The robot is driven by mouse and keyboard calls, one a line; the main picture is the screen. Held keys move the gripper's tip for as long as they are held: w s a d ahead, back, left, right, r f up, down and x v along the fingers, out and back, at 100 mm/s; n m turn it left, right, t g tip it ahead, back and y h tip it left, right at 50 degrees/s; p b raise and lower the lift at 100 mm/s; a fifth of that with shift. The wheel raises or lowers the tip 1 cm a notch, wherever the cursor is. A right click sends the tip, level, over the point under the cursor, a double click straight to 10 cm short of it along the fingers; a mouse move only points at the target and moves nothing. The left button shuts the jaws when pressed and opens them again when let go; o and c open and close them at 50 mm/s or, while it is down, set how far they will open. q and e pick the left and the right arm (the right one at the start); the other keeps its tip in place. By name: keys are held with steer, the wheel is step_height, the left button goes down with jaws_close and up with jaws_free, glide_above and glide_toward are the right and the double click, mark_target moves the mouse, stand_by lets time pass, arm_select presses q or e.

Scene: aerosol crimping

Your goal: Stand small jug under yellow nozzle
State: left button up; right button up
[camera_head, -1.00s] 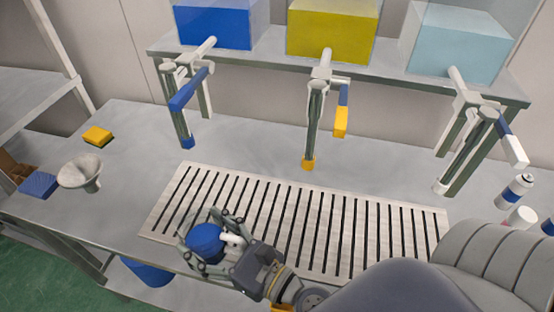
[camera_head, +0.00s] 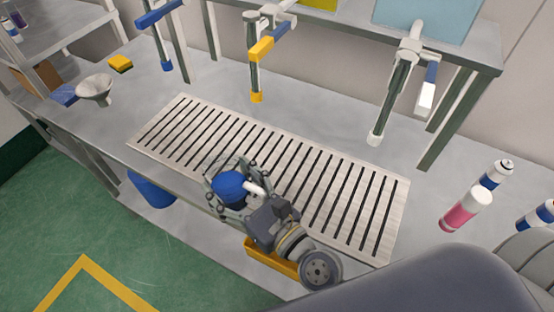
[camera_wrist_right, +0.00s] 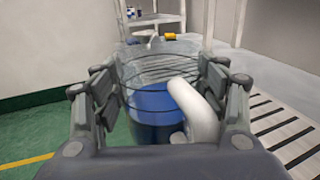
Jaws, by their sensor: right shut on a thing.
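The small jug (camera_wrist_right: 155,112) is clear, holds blue liquid and has a white handle. In the head view the jug (camera_head: 229,186) shows as a blue shape between the fingers of my right gripper (camera_head: 232,180). My right gripper is shut on it, with fingers on both sides in the wrist view (camera_wrist_right: 160,100). The jug appears upright over the front part of the slatted grate; I cannot tell whether it touches. The yellow nozzle (camera_head: 256,97) points down behind the grate, further back than the jug. My left gripper is not in view.
The slatted grate (camera_head: 340,190) is otherwise bare. A blue nozzle (camera_head: 167,66) and a white nozzle (camera_head: 375,138) stand either side of the yellow one. Spray cans, one pink (camera_head: 465,210), stand at right. A funnel (camera_head: 94,90) and yellow sponge (camera_head: 120,63) lie at left.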

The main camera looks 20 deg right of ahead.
steer(key=w+d+f, duration=0.1)
steer(key=w+d, duration=0.2)
steer(key=w, duration=0.1)
steer(key=w+d+f, duration=0.2)
steer(key=w+d, duration=0.1)
steer(key=w, duration=0.1)
steer(key=w+d+f+b, duration=0.1)
steer(key=w+d, duration=0.3)
steer(key=shift+w+f, duration=0.25)
steer(key=shift+w, duration=0.05)
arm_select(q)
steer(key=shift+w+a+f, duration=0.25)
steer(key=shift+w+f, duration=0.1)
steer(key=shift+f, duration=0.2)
arm_select(e)
steer(key=shift+f, duration=0.25)
steer(key=shift+a+f, duration=0.1)
steer(key=shift+f, duration=0.15)
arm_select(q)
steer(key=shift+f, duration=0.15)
arm_select(e)
steer(key=o, duration=1.3)
steer(key=shift+c, duration=0.2)
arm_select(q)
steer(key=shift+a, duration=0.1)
